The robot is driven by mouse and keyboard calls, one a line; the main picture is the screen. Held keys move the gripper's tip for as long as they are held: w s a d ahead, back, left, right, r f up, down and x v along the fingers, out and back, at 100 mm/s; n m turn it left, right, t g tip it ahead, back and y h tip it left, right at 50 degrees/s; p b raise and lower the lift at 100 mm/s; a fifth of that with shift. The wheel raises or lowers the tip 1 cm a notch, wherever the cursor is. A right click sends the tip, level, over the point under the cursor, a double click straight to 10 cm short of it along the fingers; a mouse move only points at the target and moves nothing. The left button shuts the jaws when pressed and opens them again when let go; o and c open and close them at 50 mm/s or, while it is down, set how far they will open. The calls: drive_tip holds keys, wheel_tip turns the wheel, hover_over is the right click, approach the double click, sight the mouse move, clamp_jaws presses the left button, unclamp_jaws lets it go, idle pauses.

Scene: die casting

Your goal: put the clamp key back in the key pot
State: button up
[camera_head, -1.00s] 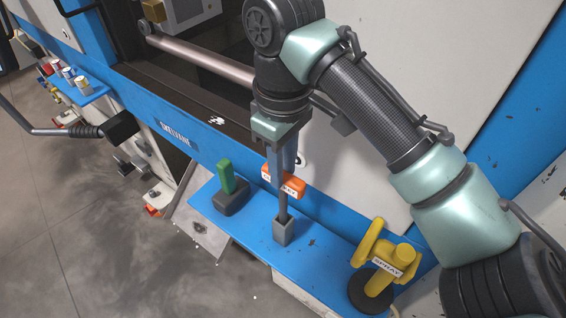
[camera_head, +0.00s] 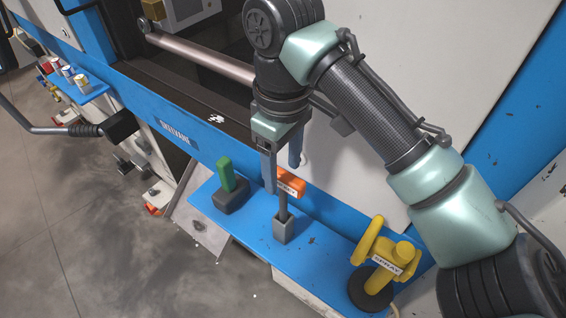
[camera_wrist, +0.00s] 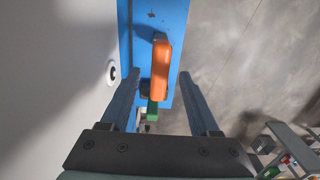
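The clamp key has an orange handle (camera_head: 291,181) with a small label and a thin grey shaft. It stands roughly upright with its lower end in the small square grey key pot (camera_head: 283,231) on the blue shelf. My gripper (camera_head: 282,174) is open at the handle, with one finger on each side and nothing held. In the wrist view the orange handle (camera_wrist: 161,72) lies between and beyond the spread fingers (camera_wrist: 160,80), with a gap on both sides. The pot cannot be made out there.
A green-handled block (camera_head: 229,183) stands left of the pot on the blue shelf (camera_head: 258,228). A yellow spray tool (camera_head: 379,262) on a dark round base stands to the right. The machine's blue front rail (camera_head: 200,152) and white panel lie close behind.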

wheel_tip(320, 180, up, 13)
drive_tip(key=w+a+r+n+t+y, duration=0.1)
drive_tip(key=w+a+r+t+y, duration=0.25)
drive_tip(key=a, duration=0.55)
drive_tip(key=w+a+r+n+t+y, duration=0.15)
drive_tip(key=a+r+t+y, duration=0.3)
drive_tip(key=a, duration=0.45)
wheel_tip(320, 180, up, 10)
drive_tip(key=a+m+t+y, duration=0.1)
drive_tip(key=m+t+y, duration=0.15)
drive_tip(key=t, duration=0.25)
drive_tip(key=s+d+r+m+t+h, duration=0.5)
drive_tip(key=s+d+t, duration=0.1)
drive_tip(key=d, duration=0.3)
drive_tip(key=s+d+r+m+t+h, duration=0.5)
drive_tip(key=d+t, duration=0.3)
drive_tip(key=d, duration=0.2)
drive_tip(key=shift+s+m, duration=0.4)
drive_tip(key=shift+s, duration=0.2)
drive_tip(key=shift+h, duration=0.25)
